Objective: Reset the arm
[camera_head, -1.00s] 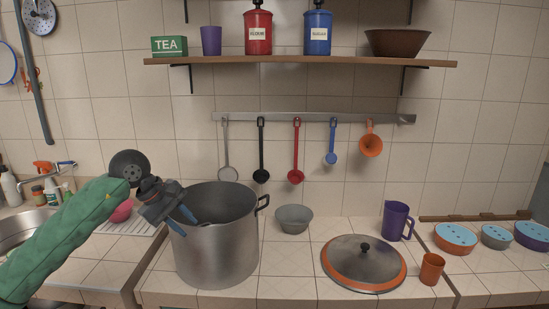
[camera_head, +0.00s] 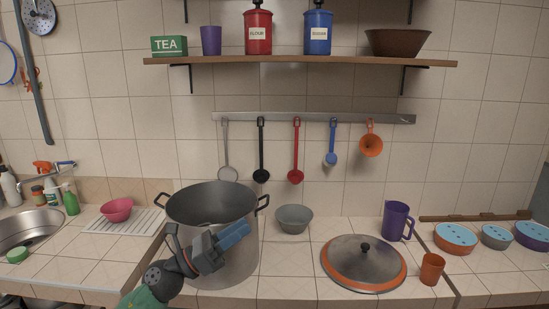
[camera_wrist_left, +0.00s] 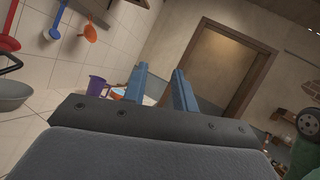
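My left gripper (camera_head: 236,235), with blue fingers, is in front of the large steel pot (camera_head: 225,262) and covers part of its front wall in the head view. The fingers point right and slightly up. In the left wrist view its two blue fingers (camera_wrist_left: 160,90) stand apart with nothing between them, so it is open and empty. My green left arm enters from the bottom of the head view. My right gripper is not in view.
A grey bowl (camera_head: 294,219), a lid with an orange rim (camera_head: 340,275), a purple jug (camera_head: 396,222) and an orange cup (camera_head: 431,269) stand right of the pot. A pink bowl (camera_head: 117,210) rests on the drainer at left. Utensils hang from a wall rail (camera_head: 330,118).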

